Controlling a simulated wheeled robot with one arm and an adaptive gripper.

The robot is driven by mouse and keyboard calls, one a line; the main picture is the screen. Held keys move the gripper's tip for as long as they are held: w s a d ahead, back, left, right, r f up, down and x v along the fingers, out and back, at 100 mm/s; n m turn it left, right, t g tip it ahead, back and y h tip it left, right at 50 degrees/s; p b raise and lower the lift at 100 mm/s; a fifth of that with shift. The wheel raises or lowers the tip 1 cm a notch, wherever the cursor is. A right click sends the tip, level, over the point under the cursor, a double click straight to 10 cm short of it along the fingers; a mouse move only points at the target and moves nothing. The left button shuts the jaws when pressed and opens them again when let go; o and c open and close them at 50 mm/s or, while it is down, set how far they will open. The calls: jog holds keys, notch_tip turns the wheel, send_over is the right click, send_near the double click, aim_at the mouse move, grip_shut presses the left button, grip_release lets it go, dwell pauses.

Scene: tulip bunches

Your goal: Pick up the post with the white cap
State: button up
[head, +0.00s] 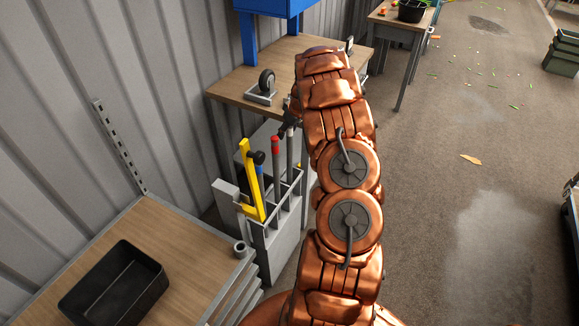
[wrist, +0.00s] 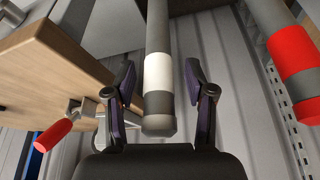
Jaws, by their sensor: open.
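The post with the white cap (wrist: 158,72) is a grey tube with a white band near its grey tip. In the wrist view it lies between the two open fingers of my gripper (wrist: 159,82), with a visible gap on each side. In the head view my gripper (head: 287,121) is at the upper part of a grey post (head: 290,152) standing in the grey rack (head: 272,247). The arm partly hides this area, and the white band is hard to make out there.
A red-banded post (head: 275,147) stands close by in the rack and also shows in the wrist view (wrist: 293,62). A yellow tool (head: 251,185) is left of it. A workbench (head: 235,88) is behind. A black bin (head: 115,284) sits on the front table.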

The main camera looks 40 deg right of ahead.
jog(key=shift+c, duration=0.4)
grip_shut()
